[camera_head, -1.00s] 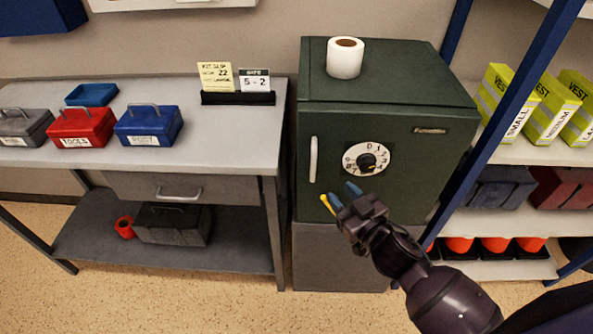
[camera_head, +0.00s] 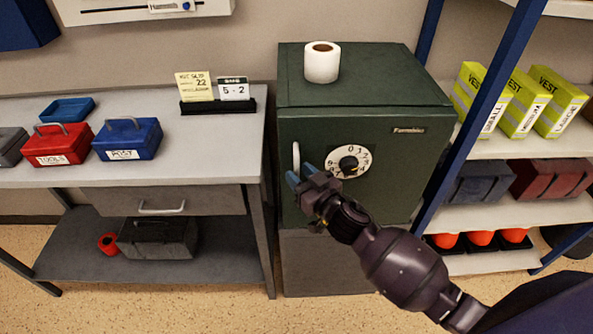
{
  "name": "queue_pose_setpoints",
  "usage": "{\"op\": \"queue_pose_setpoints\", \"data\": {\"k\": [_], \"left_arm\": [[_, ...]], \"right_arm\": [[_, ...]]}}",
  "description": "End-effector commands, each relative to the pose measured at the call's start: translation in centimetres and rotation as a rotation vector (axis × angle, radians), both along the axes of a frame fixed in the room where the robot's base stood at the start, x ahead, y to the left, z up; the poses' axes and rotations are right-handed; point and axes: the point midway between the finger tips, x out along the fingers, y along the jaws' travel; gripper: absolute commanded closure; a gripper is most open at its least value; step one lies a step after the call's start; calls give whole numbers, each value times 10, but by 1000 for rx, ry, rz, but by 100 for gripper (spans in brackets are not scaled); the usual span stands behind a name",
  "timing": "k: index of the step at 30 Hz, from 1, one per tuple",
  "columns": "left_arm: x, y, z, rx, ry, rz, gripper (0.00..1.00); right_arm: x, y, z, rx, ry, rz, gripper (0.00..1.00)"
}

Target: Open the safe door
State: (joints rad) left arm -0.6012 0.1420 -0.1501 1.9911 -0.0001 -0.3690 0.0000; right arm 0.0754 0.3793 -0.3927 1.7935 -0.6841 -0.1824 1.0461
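The dark green safe (camera_head: 395,180) stands on a grey base, and its door (camera_head: 385,140) looks shut. A pale vertical handle (camera_head: 296,156) is on the left of the door. A white dial (camera_head: 349,162) with a black knob is right of it. My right gripper (camera_head: 300,175) is at the handle's lower part, its two blue fingertips apart with a gap between them. The fingers hide the handle's lower end, and I cannot tell whether they touch it. My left gripper is not in view.
A paper roll (camera_head: 322,62) stands on the safe. At left, a workbench (camera_head: 215,150) carries toolboxes and a stand with a yellow slip (camera_head: 194,86) and a "5 - 2" card (camera_head: 233,89). A blue-post shelf (camera_head: 480,110) with vest boxes is close on the right.

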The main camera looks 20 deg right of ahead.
Motion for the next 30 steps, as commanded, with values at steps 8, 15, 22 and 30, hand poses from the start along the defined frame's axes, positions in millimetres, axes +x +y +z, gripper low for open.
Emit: {"op": "queue_pose_setpoints", "data": {"k": [8,15,22,30], "left_arm": [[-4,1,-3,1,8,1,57],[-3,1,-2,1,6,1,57],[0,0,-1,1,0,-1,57],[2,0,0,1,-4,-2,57]], "right_arm": [[16,5,0,0,1,-1,61],[17,5,0,0,0,-1,61],[17,5,0,0,0,-1,92],[16,5,0,0,0,0,100]]}}
